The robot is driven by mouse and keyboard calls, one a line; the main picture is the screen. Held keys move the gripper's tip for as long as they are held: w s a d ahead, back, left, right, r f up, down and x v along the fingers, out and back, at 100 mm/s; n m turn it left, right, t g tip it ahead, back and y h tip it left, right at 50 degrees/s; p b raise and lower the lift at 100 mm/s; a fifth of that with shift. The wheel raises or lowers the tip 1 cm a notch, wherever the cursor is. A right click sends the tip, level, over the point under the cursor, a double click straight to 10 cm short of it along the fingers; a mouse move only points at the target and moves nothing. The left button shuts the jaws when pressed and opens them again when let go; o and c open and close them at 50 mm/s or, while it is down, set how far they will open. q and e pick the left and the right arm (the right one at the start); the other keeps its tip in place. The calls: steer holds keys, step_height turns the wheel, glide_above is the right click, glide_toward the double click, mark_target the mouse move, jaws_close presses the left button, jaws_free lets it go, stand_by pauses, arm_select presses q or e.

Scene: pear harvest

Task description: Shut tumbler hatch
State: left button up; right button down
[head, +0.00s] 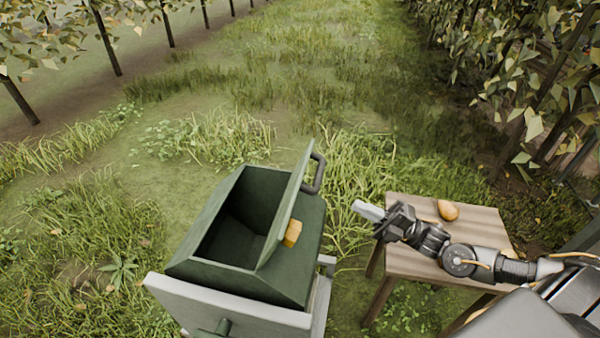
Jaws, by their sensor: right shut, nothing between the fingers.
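The green tumbler (215,270) stands in a pale frame at the lower middle of the head view. Its hatch (287,205) is open and stands up on the right side of the opening. A dark handle (317,175) is on the hatch's outer, right face. The part of the tumbler's inside that shows is dark and looks empty. My right gripper (366,209) is shut and empty, to the right of the hatch and handle and apart from them, near the left edge of the wooden table. My left gripper is not in view.
A wooden table (480,221) stands at the right, under my right arm, with a brownish-yellow pear (447,210) on it. A yellow block (292,233) shows beside the hatch's lower edge. Grass lies around, with tree rows left and right.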

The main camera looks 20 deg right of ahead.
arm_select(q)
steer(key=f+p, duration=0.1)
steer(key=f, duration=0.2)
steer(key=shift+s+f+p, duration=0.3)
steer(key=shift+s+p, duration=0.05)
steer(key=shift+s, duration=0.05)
arm_select(e)
steer(key=x, duration=1.4)
steer(key=shift+r, duration=0.3)
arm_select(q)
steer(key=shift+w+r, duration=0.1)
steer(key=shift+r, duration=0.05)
